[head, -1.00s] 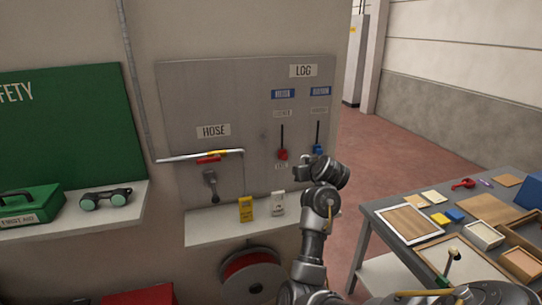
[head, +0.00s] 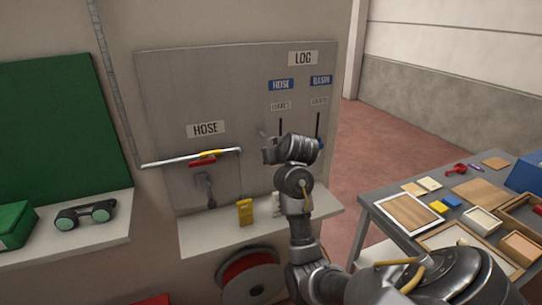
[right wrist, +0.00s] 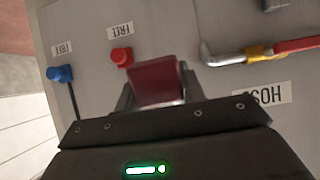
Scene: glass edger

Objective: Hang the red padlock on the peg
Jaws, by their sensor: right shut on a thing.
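The red padlock (right wrist: 157,82) shows as a plain red block in the right wrist view. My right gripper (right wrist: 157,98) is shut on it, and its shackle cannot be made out. In the head view my right gripper (head: 268,151) is in front of the grey board, right of the HOSE sign, and the padlock is hidden there. A small stub that looks like the peg (head: 263,132) sticks out of the board just above the gripper. The gap between them is hard to judge. My left gripper is not in view.
The white pipe (head: 170,161) with its red lever (head: 202,162) lies left of the gripper. The red slider knob (right wrist: 121,56) and blue knob (right wrist: 60,73) sit beside FREE labels. A shelf (head: 218,236) with a yellow item (head: 245,211) is below. A cluttered table (head: 382,222) stands right.

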